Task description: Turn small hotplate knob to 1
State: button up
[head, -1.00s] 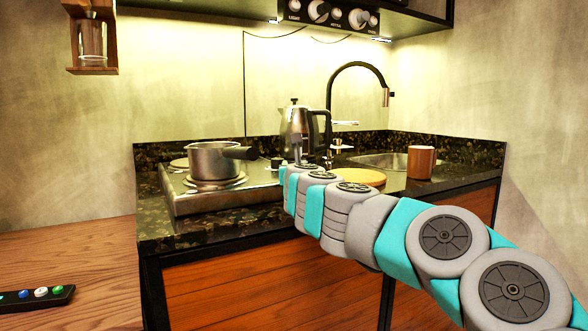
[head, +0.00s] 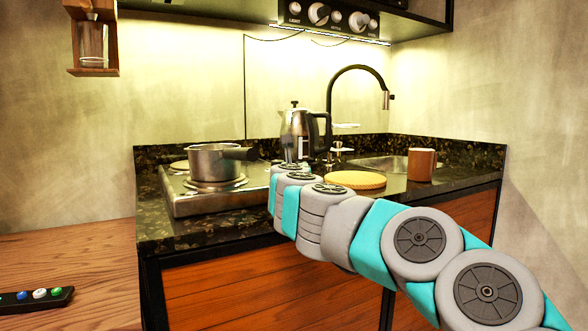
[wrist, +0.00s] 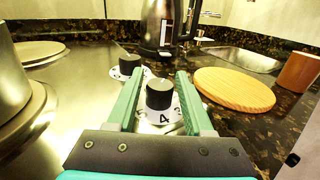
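Two black knobs with white numbered dials sit at the hotplate's right edge in the wrist view. The nearer knob (wrist: 160,95) shows a "4" on the near side of its dial. The farther knob (wrist: 130,64) is smaller in view, and its numbers are too small to read. I cannot tell which knob serves the small plate. My gripper (wrist: 160,74) is open, with its green fingers on either side of the nearer knob. I cannot tell whether they touch it. In the head view my arm hides the knobs.
A steel pot (head: 212,163) stands on the front plate of the hotplate (head: 188,203); the rear plate (wrist: 32,51) is bare. A kettle (head: 294,128) stands behind the knobs. A round wooden board (wrist: 235,90), a cup (head: 421,165) and the sink (wrist: 240,60) are to the right.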

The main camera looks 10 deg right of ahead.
jog(key=shift+o, duration=1.1)
jog(key=shift+s, duration=0.1)
jog(key=b+v, duration=0.1)
jog(key=v, duration=0.6)
jog(key=shift+s+a+f, duration=0.1)
jog(key=shift+s+a, duration=0.05)
jog(key=shift+s, duration=0.1)
